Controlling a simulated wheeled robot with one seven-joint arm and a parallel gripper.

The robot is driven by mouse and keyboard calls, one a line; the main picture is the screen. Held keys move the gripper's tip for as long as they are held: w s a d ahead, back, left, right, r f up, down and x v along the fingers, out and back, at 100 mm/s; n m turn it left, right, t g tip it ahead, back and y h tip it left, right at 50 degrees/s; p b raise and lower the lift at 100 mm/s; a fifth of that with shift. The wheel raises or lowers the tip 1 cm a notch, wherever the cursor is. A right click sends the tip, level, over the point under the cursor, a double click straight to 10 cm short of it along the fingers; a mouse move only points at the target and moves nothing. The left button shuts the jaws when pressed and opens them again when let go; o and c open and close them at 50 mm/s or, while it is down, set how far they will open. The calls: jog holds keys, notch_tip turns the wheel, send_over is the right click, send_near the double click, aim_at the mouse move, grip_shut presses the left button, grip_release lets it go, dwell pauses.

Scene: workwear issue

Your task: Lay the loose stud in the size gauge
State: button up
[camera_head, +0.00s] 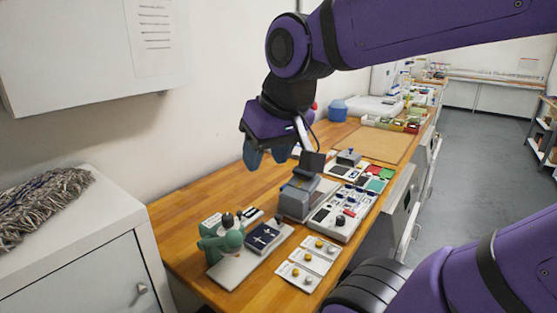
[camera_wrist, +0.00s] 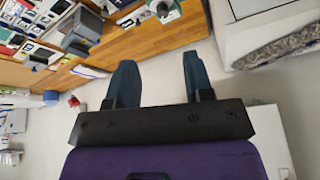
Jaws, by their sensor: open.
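My gripper (camera_head: 267,157) is open and empty, raised above the back of the wooden bench near the wall. Its two blue fingers also show in the wrist view (camera_wrist: 160,62), spread apart with nothing between them. White cards (camera_head: 305,268) with gold and silver round studs lie at the bench's front edge. I cannot tell which small piece is the loose stud, nor which item is the size gauge.
A grey box-shaped device (camera_head: 298,199) and a white panel with a black knob (camera_head: 341,220) stand mid-bench. Farther back are coloured squares (camera_head: 380,172), a tan mat (camera_head: 376,143) and small bins (camera_head: 395,124). A white cabinet (camera_head: 75,250) with a mop head stands at left.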

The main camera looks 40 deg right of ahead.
jog(key=s+n, duration=0.1)
jog(key=s, duration=0.2)
jog(key=shift+s+a+f, duration=0.1)
jog(key=shift+s+a, duration=0.05)
